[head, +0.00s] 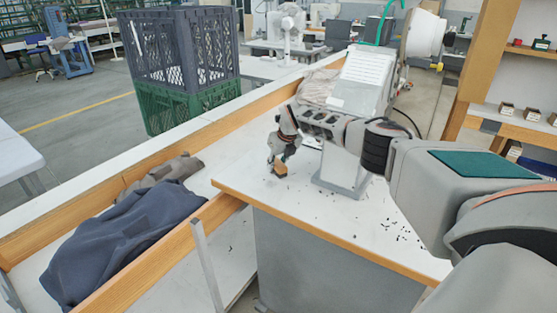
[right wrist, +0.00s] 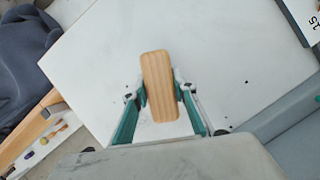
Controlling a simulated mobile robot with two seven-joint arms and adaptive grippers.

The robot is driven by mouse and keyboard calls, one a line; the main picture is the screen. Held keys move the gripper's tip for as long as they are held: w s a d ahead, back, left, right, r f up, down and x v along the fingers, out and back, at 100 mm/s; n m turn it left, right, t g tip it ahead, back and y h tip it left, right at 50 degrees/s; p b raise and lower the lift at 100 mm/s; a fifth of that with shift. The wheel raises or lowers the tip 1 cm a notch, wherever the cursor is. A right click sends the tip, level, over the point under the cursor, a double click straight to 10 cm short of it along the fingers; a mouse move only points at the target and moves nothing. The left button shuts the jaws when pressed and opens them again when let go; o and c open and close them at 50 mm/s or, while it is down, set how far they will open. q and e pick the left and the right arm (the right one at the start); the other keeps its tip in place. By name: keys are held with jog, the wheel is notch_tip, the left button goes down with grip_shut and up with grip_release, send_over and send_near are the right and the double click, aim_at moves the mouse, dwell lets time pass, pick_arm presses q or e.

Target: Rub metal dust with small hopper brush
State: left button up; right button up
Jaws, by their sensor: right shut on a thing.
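My right gripper (head: 279,160) is shut on the small hopper brush (head: 281,170), at the left part of the white worktop. In the right wrist view the brush's pale wooden back (right wrist: 158,80) sits between the teal-sided fingers (right wrist: 161,92). Its bristles are hidden beneath it, and I cannot tell whether they touch the surface. Metal dust shows as dark specks (head: 401,232), thickest on the right part of the worktop, with others scattered around the machine's base. A few specks also show in the right wrist view (right wrist: 246,82). My left gripper is out of view.
The eyelet press (head: 362,85) stands on the worktop (head: 300,205) behind my right arm, its grey foot close to the gripper. A wood-edged trough at left holds dark blue cloth (head: 120,245). Stacked crates (head: 185,65) stand beyond. The worktop's front left is mostly clear.

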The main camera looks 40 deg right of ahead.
aim_at(260, 183)
jog(key=shift+s+a+p, duration=0.3)
jog(key=shift+a+p, duration=0.1)
jog(key=shift+p, duration=0.25)
jog(key=shift+s+a, duration=0.3)
jog(key=shift+a, duration=0.55)
jog(key=shift+s+a, duration=0.35)
jog(key=shift+a, duration=0.5)
jog(key=shift+s+a, duration=0.3)
jog(key=shift+a, duration=0.55)
jog(key=shift+s+a, duration=0.35)
jog(key=shift+a, duration=0.45)
jog(key=shift+s+a, duration=0.3)
jog(key=shift+a, duration=0.45)
jog(key=shift+r, duration=3)
jog(key=shift+r, duration=0.1)
jog(key=shift+r, duration=1.4)
jog(key=shift+a, duration=0.1)
